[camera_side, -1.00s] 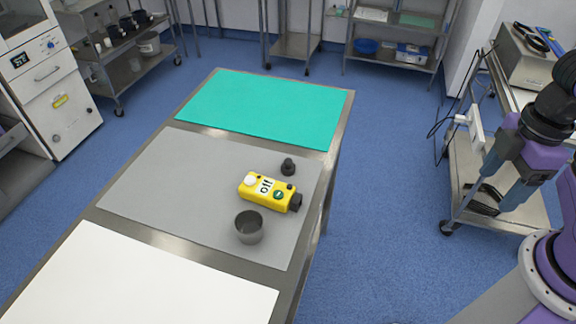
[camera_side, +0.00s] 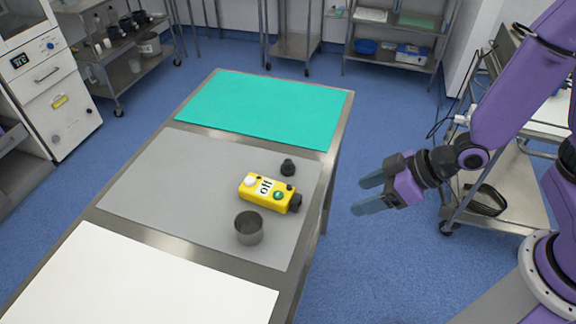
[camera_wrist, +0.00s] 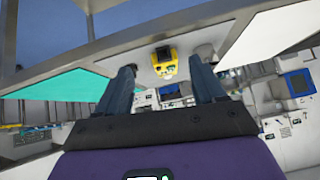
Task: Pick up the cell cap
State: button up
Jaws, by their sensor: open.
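A small dark cap (camera_side: 288,167), which looks like the cell cap, sits on the grey mat just behind a yellow device. The yellow device (camera_side: 264,191) has a white "Off" label, a white knob and a green button, with a dark piece at its right end. My gripper (camera_side: 360,194) is open and empty, off the right side of the table, with its two blue-grey fingers pointing left. In the wrist view the yellow device (camera_wrist: 166,68) shows between the spread fingers. I cannot make out the cap clearly there.
A dark grey cup (camera_side: 249,228) stands on the grey mat (camera_side: 160,180) in front of the device. A green mat (camera_side: 265,105) lies at the far end and a white sheet (camera_side: 130,285) at the near end. A steel cart (camera_side: 520,205) stands behind my arm.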

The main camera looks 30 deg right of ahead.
jog(key=w+f+m+t, duration=0.1)
jog(key=w+f+t, duration=0.1)
jog(key=w+t, duration=0.25)
jog(key=t+y, duration=0.1)
send_near(292, 164)
jog(key=shift+a+x, duration=0.15)
jog(key=shift+x, duration=1.25)
jog(key=shift+a+x, duration=0.15)
jog(key=shift+x, duration=3.8)
jog(key=shift+w+d, duration=0.15)
jog(key=shift+c, duration=0.3)
jog(key=c, duration=1)
